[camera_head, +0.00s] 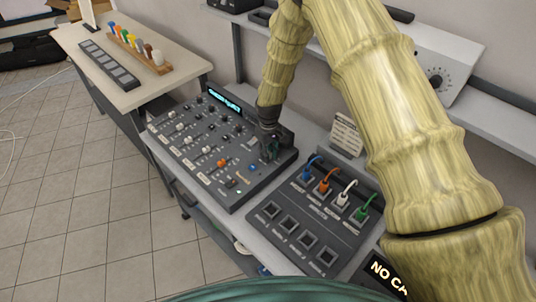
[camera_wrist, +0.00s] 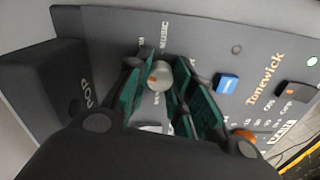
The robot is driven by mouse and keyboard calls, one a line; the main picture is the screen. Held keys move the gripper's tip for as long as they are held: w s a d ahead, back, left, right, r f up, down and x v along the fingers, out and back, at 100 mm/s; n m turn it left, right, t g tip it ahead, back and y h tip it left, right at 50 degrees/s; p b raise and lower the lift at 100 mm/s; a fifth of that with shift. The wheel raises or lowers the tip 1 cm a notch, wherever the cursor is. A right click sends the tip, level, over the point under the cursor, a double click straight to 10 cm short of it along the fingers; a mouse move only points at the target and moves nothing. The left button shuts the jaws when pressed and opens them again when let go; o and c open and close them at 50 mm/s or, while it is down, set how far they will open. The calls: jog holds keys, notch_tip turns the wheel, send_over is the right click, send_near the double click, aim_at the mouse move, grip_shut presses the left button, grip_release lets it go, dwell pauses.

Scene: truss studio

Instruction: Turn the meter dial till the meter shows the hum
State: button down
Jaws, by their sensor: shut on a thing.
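The grey mixing console (camera_head: 190,150) stands on the desk in the head view, with rows of knobs and a lit cyan display (camera_head: 225,100) whose text is too small to read. My gripper (camera_head: 270,149) reaches down onto its right end. In the wrist view my gripper (camera_wrist: 160,88) has its green-padded fingers shut on the meter dial (camera_wrist: 158,75), a pale round knob. The word MUSIC is printed beside the dial; other marks around it are partly hidden or too small to read. The dial is hidden in the head view.
A panel with blue, orange, white and green cables (camera_head: 345,200) and square sockets stands right of the console. A blue button (camera_wrist: 227,84) and an orange knob (camera_wrist: 243,136) are near my fingers. A side table (camera_head: 130,92) holds a rack of coloured items. Open floor lies at left.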

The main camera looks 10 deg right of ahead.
jog(key=shift+w+r, duration=0.1)
jog(key=shift+r, duration=0.05)
jog(key=c, duration=1.5)
grip_release()
jog(key=o, duration=0.3)
notch_tip(320, 180, up, 12)
